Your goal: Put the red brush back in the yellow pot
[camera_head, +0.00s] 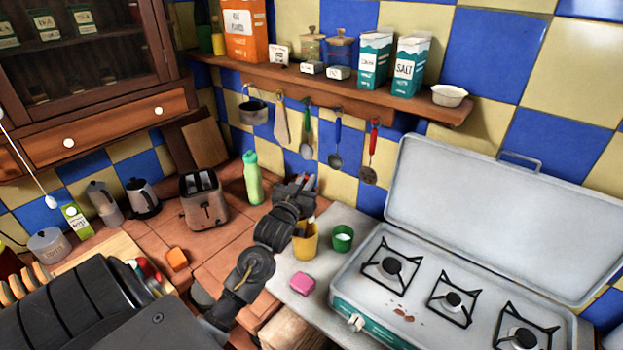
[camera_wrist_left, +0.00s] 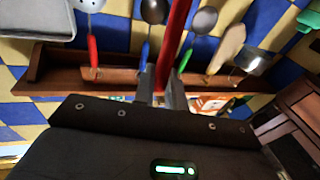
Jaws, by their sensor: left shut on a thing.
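The red brush (camera_wrist_left: 175,42) shows in the left wrist view as a long red bar between the fingers. My left gripper (camera_wrist_left: 163,92) is shut on it. In the head view my left gripper (camera_head: 303,184) is above and behind the yellow pot (camera_head: 307,247), with only small bits of red showing at its fingers. The yellow pot stands on the grey counter, partly behind my arm, with a thin brown stick rising from it. The brush's far end is hidden. My right gripper is not in view.
A green cup (camera_head: 342,239) stands right of the pot and a pink sponge (camera_head: 302,284) lies in front. A gas stove (camera_head: 352,306) with raised lid is to the right. A green bottle (camera_head: 252,178) stands left; utensils hang from the shelf (camera_head: 330,100) behind.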

